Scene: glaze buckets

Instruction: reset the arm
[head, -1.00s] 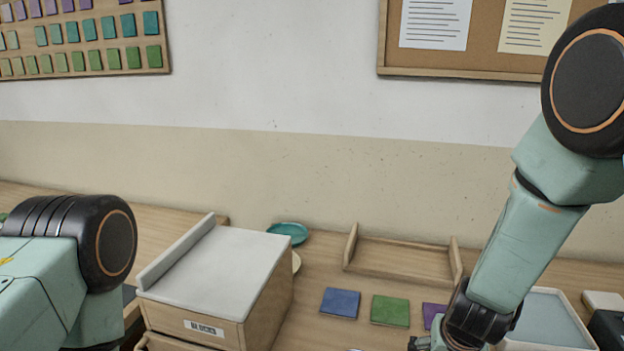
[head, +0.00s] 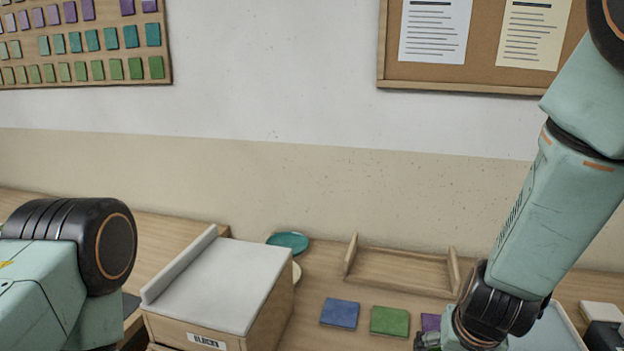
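My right arm comes in from the upper right and reaches down to the table. Its gripper (head: 430,342) is only partly in view at the bottom edge, and its fingers are cut off. My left arm shows at the lower left as a bent green and black link; its gripper is out of view. I cannot see whether either gripper holds anything.
A wooden box with a grey top (head: 222,283) stands left of centre. A teal dish (head: 288,242) lies behind it. Blue (head: 340,313), green (head: 390,321) and purple (head: 430,322) tiles lie before an open wooden tray (head: 402,270). A pale tray (head: 553,333) is partly behind my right arm.

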